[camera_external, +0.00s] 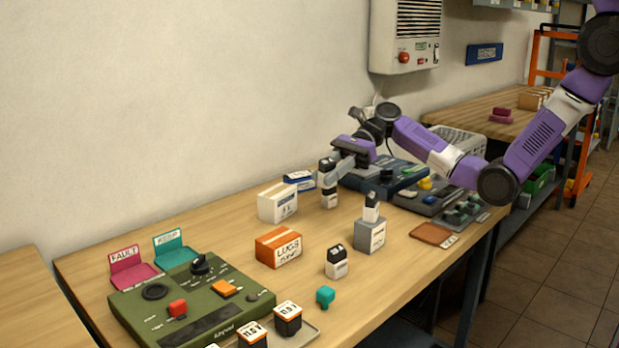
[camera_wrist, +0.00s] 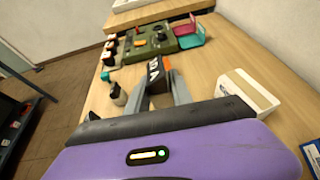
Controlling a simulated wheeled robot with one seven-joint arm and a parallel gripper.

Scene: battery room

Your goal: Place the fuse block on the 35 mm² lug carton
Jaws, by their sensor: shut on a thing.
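My gripper (camera_external: 332,180) is shut on a small block with a dark top and white lower part, the fuse block (camera_external: 329,201), above the bench behind the cartons. In the wrist view the gripper (camera_wrist: 158,92) holds the dark block (camera_wrist: 156,77) with white marks between its fingers. An orange carton (camera_external: 278,248) marked LUGS stands on the bench, in front and to the left of my gripper; its size print is too small to read surely. In the wrist view the held block mostly hides an orange patch (camera_wrist: 166,63).
A white carton (camera_external: 277,203) stands left of my gripper. A grey box (camera_external: 370,237) bears a similar block (camera_external: 371,208); another block (camera_external: 336,263) stands on the bench near a teal piece (camera_external: 325,296). A green panel (camera_external: 190,298) is at front left, dark devices (camera_external: 385,176) behind right.

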